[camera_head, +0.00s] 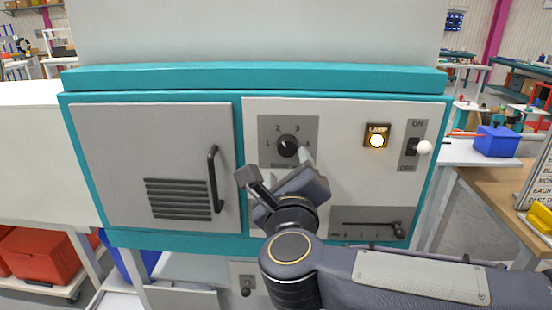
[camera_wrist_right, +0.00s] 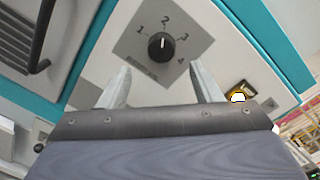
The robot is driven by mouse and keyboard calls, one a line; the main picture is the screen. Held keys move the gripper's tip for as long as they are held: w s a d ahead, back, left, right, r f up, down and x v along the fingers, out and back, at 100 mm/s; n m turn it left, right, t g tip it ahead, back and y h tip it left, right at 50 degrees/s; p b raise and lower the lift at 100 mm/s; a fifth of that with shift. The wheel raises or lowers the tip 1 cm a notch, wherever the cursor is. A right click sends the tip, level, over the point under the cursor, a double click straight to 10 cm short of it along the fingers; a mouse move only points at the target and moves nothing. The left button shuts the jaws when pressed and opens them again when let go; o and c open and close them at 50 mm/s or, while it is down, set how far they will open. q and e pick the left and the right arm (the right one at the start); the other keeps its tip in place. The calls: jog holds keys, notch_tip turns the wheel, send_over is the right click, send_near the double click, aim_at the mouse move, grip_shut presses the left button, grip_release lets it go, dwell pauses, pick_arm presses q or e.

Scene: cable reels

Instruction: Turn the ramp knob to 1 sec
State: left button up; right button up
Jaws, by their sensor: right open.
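The black ramp knob (camera_head: 288,145) sits on a grey square plate marked 1 to 4 on the white panel. In the right wrist view the knob (camera_wrist_right: 161,46) shows a white mark that points up, toward the 2. The words under the knob are too small to read. My right gripper (camera_head: 277,168) is in front of the panel, just below the knob. In the right wrist view its two fingers (camera_wrist_right: 160,68) are spread apart, with nothing between them, and the knob lies beyond their tips. My left gripper is not in view.
Right of the knob are a lit lamp (camera_head: 376,140) and an ON/OFF switch (camera_head: 411,147). A slider (camera_head: 398,229) is low on the panel. A grey door with a black handle (camera_head: 214,180) is on the left.

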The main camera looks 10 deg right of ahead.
aim_at(287, 149)
jog(key=x, duration=0.7)
jog(key=shift+w+d, duration=0.1)
jog(key=shift+w, duration=0.15)
jog(key=c, duration=1)
jog(key=shift+p, duration=0.3)
